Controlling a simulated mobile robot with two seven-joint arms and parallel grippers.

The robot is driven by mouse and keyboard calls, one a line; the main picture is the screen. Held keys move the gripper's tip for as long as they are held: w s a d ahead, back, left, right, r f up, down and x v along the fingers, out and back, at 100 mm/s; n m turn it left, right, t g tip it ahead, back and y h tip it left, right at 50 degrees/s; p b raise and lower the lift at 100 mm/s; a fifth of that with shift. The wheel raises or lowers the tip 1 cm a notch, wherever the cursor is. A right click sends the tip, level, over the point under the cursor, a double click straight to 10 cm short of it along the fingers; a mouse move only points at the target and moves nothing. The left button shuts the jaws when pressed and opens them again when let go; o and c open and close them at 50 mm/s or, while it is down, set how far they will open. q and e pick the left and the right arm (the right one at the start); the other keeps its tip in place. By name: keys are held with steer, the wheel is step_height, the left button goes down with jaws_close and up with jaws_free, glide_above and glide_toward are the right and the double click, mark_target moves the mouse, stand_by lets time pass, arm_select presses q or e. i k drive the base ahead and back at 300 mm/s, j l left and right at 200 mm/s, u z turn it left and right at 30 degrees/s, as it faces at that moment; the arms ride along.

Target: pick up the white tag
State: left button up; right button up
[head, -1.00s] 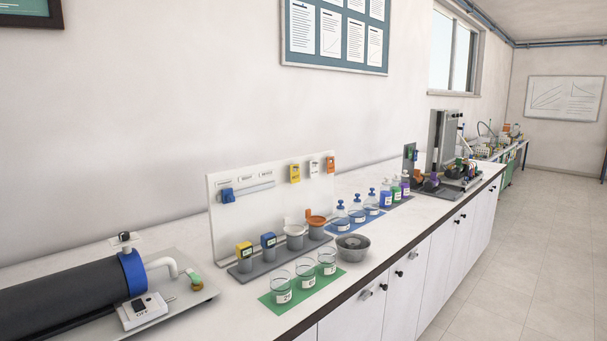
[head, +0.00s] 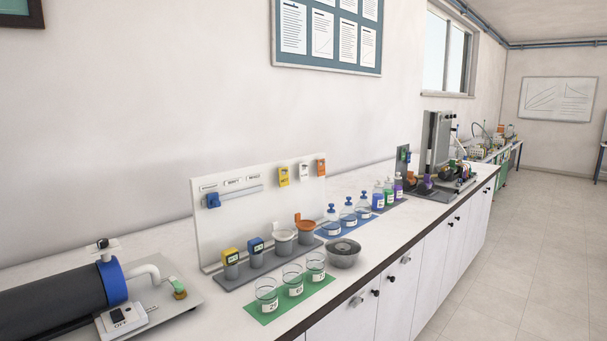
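The white tag (head: 304,171) hangs near the top right of an upright white board (head: 228,221) on the bench. A yellow tag (head: 284,176) hangs to its left and an orange tag (head: 321,168) to its right. The tag is small, and its print cannot be read from here. Neither of my grippers shows in the head view.
In front of the board stand a grey rack (head: 232,278) with cups, a green mat (head: 262,314) with beakers and a metal bowl (head: 343,254). A dark cylinder apparatus (head: 55,290) fills the bench's left end. Blue-stoppered bottles (head: 348,216) stand to the right. The floor (head: 480,290) at right is clear.

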mark_target(304, 176)
steer(key=l+u, duration=0.1)
steer(key=u, duration=0.3)
steer(key=l+u, duration=0.1)
steer(key=u, duration=0.25)
steer(key=l+u, duration=0.15)
steer(key=u, duration=0.25)
steer(key=l+u, duration=0.1)
steer(key=u, duration=0.25)
steer(key=l+u, duration=0.35)
steer(key=k+l+u, duration=0.3)
steer(key=l, duration=0.15)
steer(key=k+l+u, duration=0.1)
steer(key=l, duration=0.2)
steer(key=k+l+u, duration=0.1)
steer(key=l, duration=0.2)
steer(key=k+l+u, duration=0.1)
steer(key=l, duration=0.15)
steer(key=k+l, duration=0.25)
steer(key=l, duration=0.15)
steer(key=k+l, duration=0.2)
steer(key=l, duration=0.2)
